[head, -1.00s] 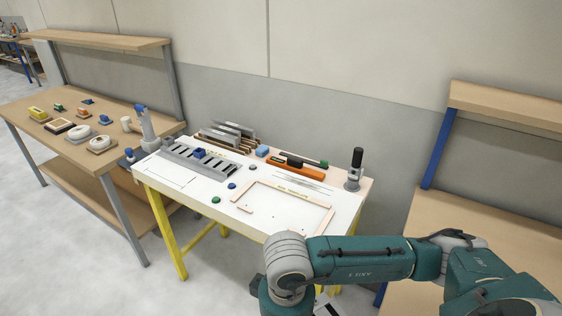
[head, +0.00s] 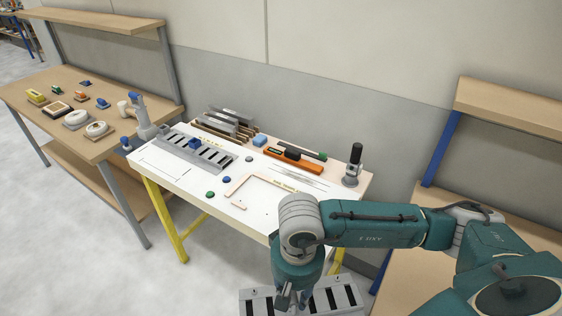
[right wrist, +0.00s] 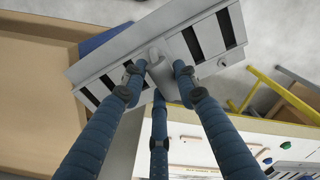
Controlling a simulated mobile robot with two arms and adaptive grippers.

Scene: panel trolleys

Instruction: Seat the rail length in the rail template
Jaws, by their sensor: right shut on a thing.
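A grey slotted length (head: 345,298), which seems to be the rail length, is in my right gripper (head: 287,297), low in front of the white table. In the right wrist view the blue fingers of the gripper (right wrist: 157,75) close around a round boss on the grey slotted length (right wrist: 215,38), which lies across them. The held length is clear of the table. My left gripper is out of view.
A similar slotted grey piece (head: 225,161) with a blue block (head: 194,144) lies on the white table (head: 150,155). Green and blue knobs, an orange tool (head: 293,160) and an upright black-topped tool (head: 353,165) stand around the frame. Wooden benches flank the table on both sides.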

